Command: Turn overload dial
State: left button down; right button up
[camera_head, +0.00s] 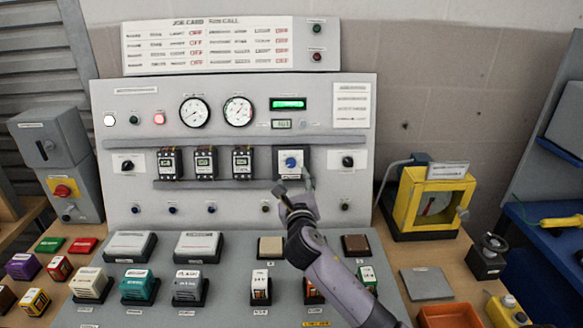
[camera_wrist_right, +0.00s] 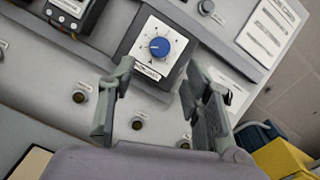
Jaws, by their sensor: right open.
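The overload dial is a round blue knob (camera_head: 291,162) on a square plate with a dark border, set in the upright grey panel (camera_head: 240,205). In the right wrist view the blue knob (camera_wrist_right: 159,47) sits on its white face with markings around it, beyond the fingertips. My right gripper (camera_head: 294,192) is just below the dial in the head view, apart from the knob. In the right wrist view its two fingers (camera_wrist_right: 160,90) are spread with nothing between them. My left gripper is not in view.
Dark breaker modules (camera_head: 204,163) stand left of the dial on a ledge. A yellow meter box (camera_head: 432,200) stands to the right. Several blocks and modules, such as a teal one (camera_head: 139,286), sit on the sloped front board.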

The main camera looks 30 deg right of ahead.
aim_at(291, 164)
jog(key=x, duration=0.6)
jog(key=shift+w+d, duration=0.3)
jog(key=shift+w, duration=0.25)
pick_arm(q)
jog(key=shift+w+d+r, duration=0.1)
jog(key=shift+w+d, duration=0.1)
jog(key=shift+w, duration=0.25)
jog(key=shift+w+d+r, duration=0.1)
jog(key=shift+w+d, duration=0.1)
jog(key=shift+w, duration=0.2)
pick_arm(e)
grip_shut()
